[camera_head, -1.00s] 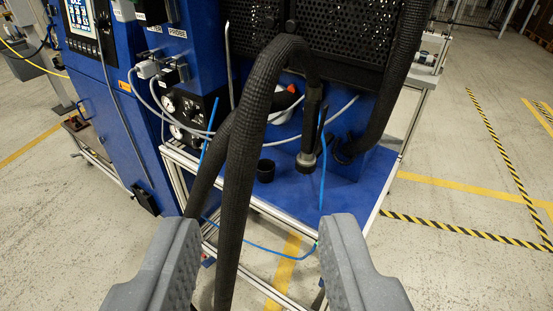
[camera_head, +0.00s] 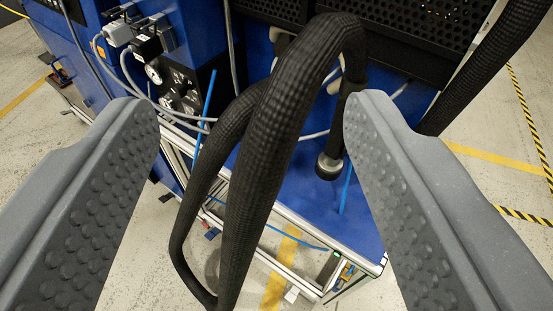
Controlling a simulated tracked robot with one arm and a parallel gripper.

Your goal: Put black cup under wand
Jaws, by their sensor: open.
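My gripper (camera_head: 252,115) is open and empty. Its grey studded fingers reach in from both sides of the view, with the thick hose between them in the picture. The wand (camera_head: 329,168) hangs down over the blue tabletop at the end of the black hose (camera_head: 265,150). Its upper part is partly behind my right finger. The black cup does not show now; the hose loop covers the part of the tabletop where it stood in the earlier view.
The blue tabletop (camera_head: 345,225) has a metal frame edge. A blue cabinet with gauges (camera_head: 155,72) and cables stands at the left. A second thick black hose (camera_head: 485,65) rises at the right. Thin blue tubes hang near the table's front.

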